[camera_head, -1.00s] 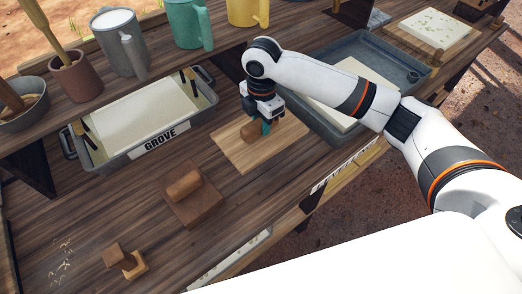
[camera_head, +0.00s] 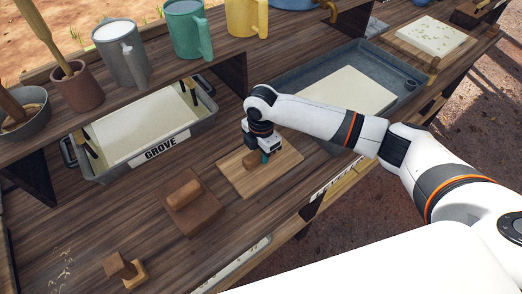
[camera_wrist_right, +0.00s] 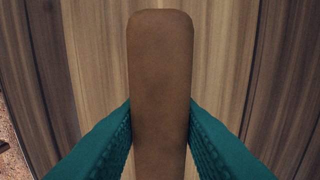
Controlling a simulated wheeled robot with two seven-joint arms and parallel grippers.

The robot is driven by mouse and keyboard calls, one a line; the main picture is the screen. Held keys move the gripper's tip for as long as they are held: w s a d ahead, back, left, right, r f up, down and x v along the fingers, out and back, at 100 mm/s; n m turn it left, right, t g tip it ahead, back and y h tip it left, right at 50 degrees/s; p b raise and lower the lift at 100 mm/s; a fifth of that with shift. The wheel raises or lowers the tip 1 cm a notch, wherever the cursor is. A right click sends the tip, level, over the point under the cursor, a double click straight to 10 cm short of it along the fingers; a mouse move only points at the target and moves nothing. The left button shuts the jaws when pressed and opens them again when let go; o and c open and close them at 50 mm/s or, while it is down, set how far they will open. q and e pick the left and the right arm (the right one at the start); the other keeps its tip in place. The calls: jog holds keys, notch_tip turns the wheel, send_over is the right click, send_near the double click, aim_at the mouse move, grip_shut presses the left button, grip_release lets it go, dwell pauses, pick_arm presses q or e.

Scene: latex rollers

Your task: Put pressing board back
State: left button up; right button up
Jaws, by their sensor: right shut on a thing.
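The pressing board is a flat light wooden board (camera_head: 285,158) with a brown handle (camera_head: 250,159) on top. It is over the table between the grey labelled tray and the grey pan. My right gripper (camera_head: 263,156) is shut on the handle from above. In the wrist view the brown handle (camera_wrist_right: 160,90) stands between the teal fingers (camera_wrist_right: 160,125), with striped wood below. I cannot tell whether the board touches the table. My left gripper is not in view.
The grey tray labelled GROVE (camera_head: 199,122) stands left of the board, and the grey pan (camera_head: 290,84) with a pale sheet is behind it to the right. A brown block with a rounded handle (camera_head: 192,203) lies nearby on the left. Mugs stand on the shelf above.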

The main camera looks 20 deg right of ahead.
jog(key=o, duration=0.9)
notch_tip(320, 180, up, 12)
jog(key=shift+r+b, duration=0.15)
jog(key=shift+b, duration=0.4)
